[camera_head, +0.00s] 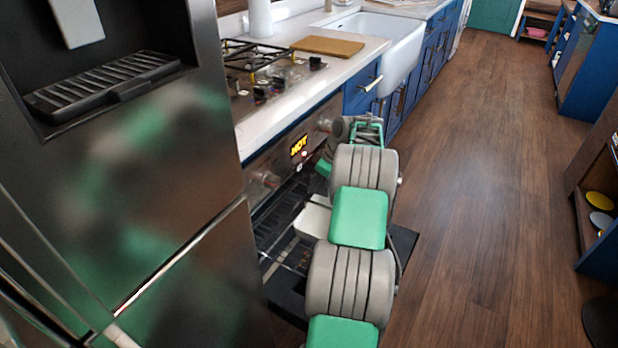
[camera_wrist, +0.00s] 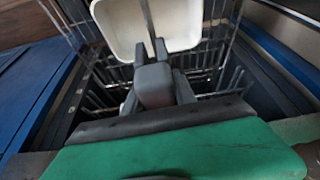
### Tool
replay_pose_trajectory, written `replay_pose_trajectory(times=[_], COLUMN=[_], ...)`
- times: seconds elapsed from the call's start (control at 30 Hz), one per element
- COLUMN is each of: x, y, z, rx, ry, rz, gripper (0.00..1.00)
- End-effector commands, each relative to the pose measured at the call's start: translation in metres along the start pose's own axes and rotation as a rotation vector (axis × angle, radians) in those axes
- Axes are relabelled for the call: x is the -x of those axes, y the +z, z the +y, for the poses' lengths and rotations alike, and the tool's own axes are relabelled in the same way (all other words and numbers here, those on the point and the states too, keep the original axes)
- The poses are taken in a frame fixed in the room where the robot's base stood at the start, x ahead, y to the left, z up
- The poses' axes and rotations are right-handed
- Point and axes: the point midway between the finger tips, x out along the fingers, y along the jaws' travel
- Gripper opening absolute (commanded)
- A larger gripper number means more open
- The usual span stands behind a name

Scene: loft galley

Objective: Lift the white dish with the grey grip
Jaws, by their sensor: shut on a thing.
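The white dish (camera_wrist: 118,22) shows at the top of the wrist view, over the wire racks of the open oven. In the head view part of the white dish (camera_head: 313,217) shows to the left of my arm, above the oven racks. My gripper (camera_wrist: 150,52) reaches to the dish's near side, its narrow grey fingers close together and shut on it. The grey grip is hard to tell apart from the grey fingers. My arm hides the gripper in the head view.
The oven display (camera_head: 299,146) reads HOT in orange. The oven rack (camera_wrist: 215,62) surrounds the dish area, with oven walls close on both sides. A gas hob (camera_head: 250,62) and a wooden board (camera_head: 328,46) are above. The wooden floor (camera_head: 470,150) at right is clear.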

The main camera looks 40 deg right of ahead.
Motion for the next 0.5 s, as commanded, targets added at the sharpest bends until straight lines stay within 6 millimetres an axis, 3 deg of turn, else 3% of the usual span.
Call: replay_pose_trajectory(times=[0.5], x=[-0.043], y=[0.018], z=[0.0], rx=[0.0], ry=[-0.001], rz=[0.0], gripper=[0.0])
